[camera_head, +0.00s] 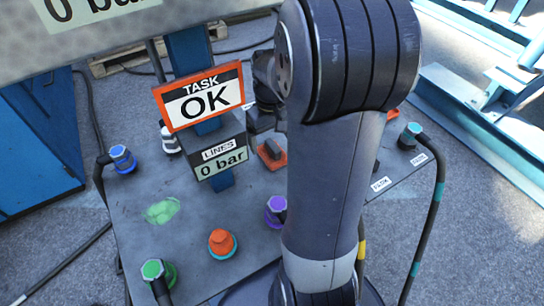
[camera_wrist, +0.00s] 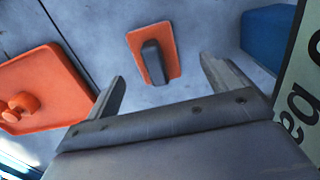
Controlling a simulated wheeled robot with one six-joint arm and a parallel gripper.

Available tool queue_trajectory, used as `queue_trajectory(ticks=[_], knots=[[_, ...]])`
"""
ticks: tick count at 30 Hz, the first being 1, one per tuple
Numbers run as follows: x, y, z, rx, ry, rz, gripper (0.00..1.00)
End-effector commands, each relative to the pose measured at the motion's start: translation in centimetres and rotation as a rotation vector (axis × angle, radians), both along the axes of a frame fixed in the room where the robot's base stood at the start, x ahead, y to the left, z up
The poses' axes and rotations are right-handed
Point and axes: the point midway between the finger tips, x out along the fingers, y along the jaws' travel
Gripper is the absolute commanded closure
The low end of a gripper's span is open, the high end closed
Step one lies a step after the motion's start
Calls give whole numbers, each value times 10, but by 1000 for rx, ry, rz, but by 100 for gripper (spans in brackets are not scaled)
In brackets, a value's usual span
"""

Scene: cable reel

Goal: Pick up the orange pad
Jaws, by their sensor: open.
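The orange pad (camera_head: 278,163) is a flat plate with a dark block-like handle on top, lying on the grey table right of the "LINES 0 bar" sign. It also shows in the wrist view (camera_wrist: 170,58), at upper middle, with its handle upright in the picture. My gripper (camera_wrist: 162,70) is open and empty, its two fingers apart on either side of the pad in the wrist view and not touching it. In the head view my gripper (camera_head: 262,119) is close above the pad, partly hidden by my arm.
A larger orange plate with a knob (camera_wrist: 45,90) lies at left in the wrist view. The "TASK OK" sign (camera_head: 203,97) and "LINES" box (camera_head: 222,155) stand left of the pad. An orange knob (camera_head: 222,242), a purple connector (camera_head: 275,210) and a green connector (camera_head: 155,271) are on the table (camera_head: 185,250).

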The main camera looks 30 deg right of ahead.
Motion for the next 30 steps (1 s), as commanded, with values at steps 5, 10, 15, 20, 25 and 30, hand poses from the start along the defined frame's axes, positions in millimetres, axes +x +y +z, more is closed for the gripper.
queue_trajectory(ticks=[5,10,15,20,25,30], knots=[[-2,-1,-18,1,3,0,15],[-4,-3,-44,1,3,0,15],[-3,-3,-53,0,0,0,15],[-3,-3,-52,0,0,0,16],[-3,-3,-52,0,0,0,30],[-3,-3,-52,0,1,0,44]])
